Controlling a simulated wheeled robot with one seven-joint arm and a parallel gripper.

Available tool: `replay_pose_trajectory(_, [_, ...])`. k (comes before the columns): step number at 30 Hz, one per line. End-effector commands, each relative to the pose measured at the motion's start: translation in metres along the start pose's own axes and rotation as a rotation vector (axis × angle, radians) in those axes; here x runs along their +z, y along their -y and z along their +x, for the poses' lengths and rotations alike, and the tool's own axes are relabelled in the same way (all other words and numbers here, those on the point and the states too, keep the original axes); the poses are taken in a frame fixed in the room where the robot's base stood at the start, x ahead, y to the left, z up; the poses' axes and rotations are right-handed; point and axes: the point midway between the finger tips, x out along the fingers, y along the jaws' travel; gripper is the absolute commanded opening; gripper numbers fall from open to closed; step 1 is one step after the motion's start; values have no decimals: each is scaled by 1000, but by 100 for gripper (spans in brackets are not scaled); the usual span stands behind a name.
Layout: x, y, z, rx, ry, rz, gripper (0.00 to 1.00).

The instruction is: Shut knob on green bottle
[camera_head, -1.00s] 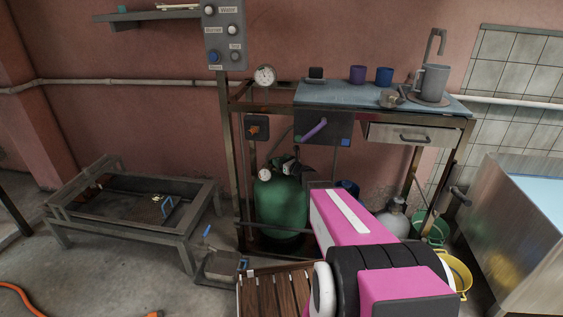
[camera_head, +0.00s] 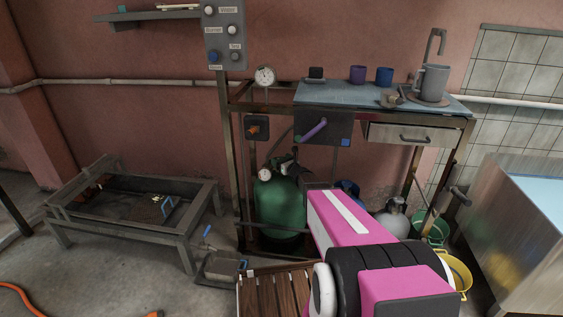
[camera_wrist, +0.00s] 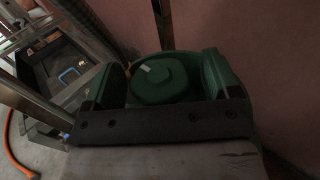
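The green bottle (camera_head: 280,207) stands upright on the floor under the table frame, with a white gauge (camera_head: 265,174) and dark fittings at its top. In the wrist view, a rounded dark green part (camera_wrist: 162,80) with a small pale mark lies between the fingers. It is too dark to tell whether this is the knob or the bottle's top. My gripper (camera_wrist: 162,78) has its fingers apart on either side of that part; contact cannot be told. In the head view, my pink arm reaches the bottle from the right, and the fittings are partly confused with the gripper.
The table (camera_head: 350,95) and a metal post (camera_head: 230,150) close in above and left of the bottle. A grey bottle (camera_head: 393,217) and a yellow bucket (camera_head: 457,272) stand to the right. A low metal trough (camera_head: 187,240) is at left, with open floor before it.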

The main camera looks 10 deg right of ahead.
Motion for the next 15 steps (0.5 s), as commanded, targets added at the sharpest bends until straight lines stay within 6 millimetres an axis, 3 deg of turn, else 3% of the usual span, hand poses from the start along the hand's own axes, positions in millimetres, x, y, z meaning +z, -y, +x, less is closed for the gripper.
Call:
replay_pose_trajectory(9, [0, 0, -2, 1, -1, 0, 81])
replay_pose_trajectory(15, [0, -1, -19, 0, -1, 0, 81])
